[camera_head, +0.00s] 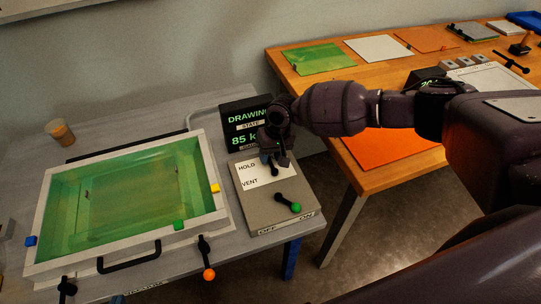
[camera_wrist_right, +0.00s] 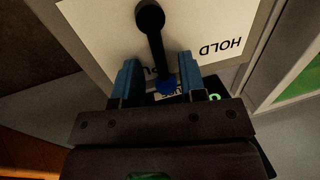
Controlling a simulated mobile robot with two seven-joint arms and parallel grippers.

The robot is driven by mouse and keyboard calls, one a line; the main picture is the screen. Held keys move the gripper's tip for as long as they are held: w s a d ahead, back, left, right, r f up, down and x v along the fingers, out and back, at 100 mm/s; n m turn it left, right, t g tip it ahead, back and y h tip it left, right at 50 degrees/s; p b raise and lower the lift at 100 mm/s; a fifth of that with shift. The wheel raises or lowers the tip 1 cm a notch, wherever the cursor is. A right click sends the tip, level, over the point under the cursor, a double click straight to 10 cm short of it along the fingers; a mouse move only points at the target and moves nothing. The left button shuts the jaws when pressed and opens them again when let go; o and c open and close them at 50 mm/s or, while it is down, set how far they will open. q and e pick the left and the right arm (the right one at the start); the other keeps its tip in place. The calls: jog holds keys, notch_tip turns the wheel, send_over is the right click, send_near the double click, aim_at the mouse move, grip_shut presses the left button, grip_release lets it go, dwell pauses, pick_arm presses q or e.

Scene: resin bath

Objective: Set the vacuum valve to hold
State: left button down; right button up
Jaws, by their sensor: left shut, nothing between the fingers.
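In the head view this plate (camera_head: 251,174) reads HOLD and VENT on a grey control box (camera_head: 262,211). My right gripper (camera_wrist_right: 157,80) has its blue fingers apart, one on each side of the lever near the knob, with gaps beside it. In the head view the right gripper (camera_head: 277,156) is over the back of the plate and partly hides the lever. Some label lettering is hidden. My left gripper is not in view.
A screen (camera_head: 238,122) behind the box reads DRAWING and 85 k, partly covered. A green-knobbed lever (camera_head: 288,203) sits by OFF and ON at the front. A bath with a white frame (camera_head: 213,165) stands left, with an orange-knobbed lever (camera_head: 206,258). A wooden table (camera_head: 372,181) stands right.

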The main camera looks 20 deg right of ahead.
jog(key=shift+f, duration=0.15)
grip_shut()
